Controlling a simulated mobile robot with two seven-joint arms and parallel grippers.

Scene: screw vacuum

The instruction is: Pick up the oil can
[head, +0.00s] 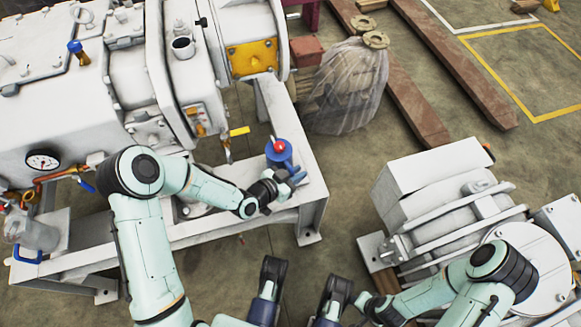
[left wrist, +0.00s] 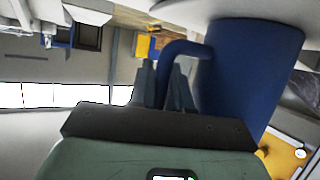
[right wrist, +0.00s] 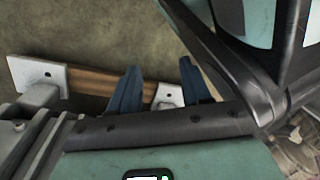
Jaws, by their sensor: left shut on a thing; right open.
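The oil can (head: 279,152) is blue with a red cap on top. In the head view it is at the corner of the white machine frame. My left gripper (head: 296,174) is at its near right side. In the left wrist view the blue can body (left wrist: 250,70) fills the upper right, and its curved handle (left wrist: 185,48) reaches to the fingers (left wrist: 166,80). My left gripper is shut on that handle. The can's underside is hidden in the head view, so I cannot tell whether it touches the frame. My right gripper (right wrist: 157,75) is open and empty in the right wrist view.
A large white vacuum machine with a gauge (head: 42,160) stands on a white frame (head: 312,190) at left. A white motor unit (head: 450,205) stands at right. A plastic-wrapped bundle (head: 345,85) and brown beams (head: 450,75) lie behind. Open floor (head: 335,165) lies between the machines.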

